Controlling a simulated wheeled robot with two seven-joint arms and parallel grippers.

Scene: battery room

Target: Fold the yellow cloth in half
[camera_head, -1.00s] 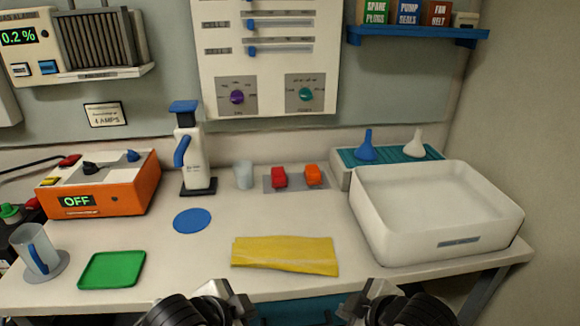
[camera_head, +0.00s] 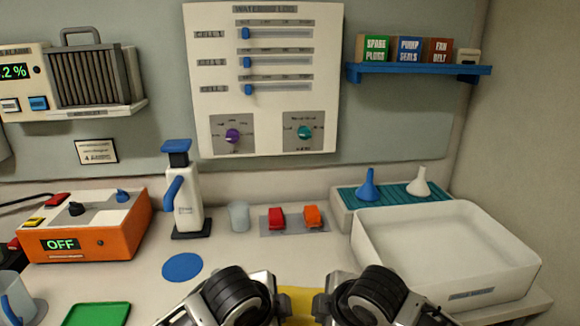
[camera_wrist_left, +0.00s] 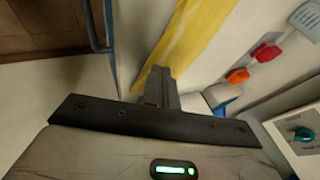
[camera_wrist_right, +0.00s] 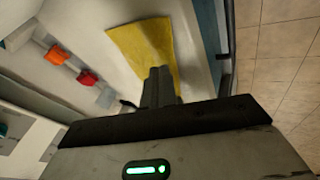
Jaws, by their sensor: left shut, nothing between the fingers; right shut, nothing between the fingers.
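The yellow cloth (camera_head: 298,303) lies on the white worktop near its front edge. In the head view my arms hide most of it. It shows as a long strip in the left wrist view (camera_wrist_left: 197,28) and as a broader patch in the right wrist view (camera_wrist_right: 143,42). I cannot tell whether it has one layer or more. My left gripper (camera_wrist_left: 160,78) is shut and empty, its fingertips over or beside the cloth. My right gripper (camera_head: 332,298) is shut and empty, its fingertips (camera_wrist_right: 158,75) in front of the cloth's near part. Contact with the cloth is unclear.
A white tray (camera_head: 385,262) stands at the right. A blue disc (camera_head: 183,267) and a green tray (camera_head: 98,315) lie at the left. An orange box (camera_head: 122,231), a white bottle (camera_head: 189,206) and a small cup (camera_head: 239,217) stand behind.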

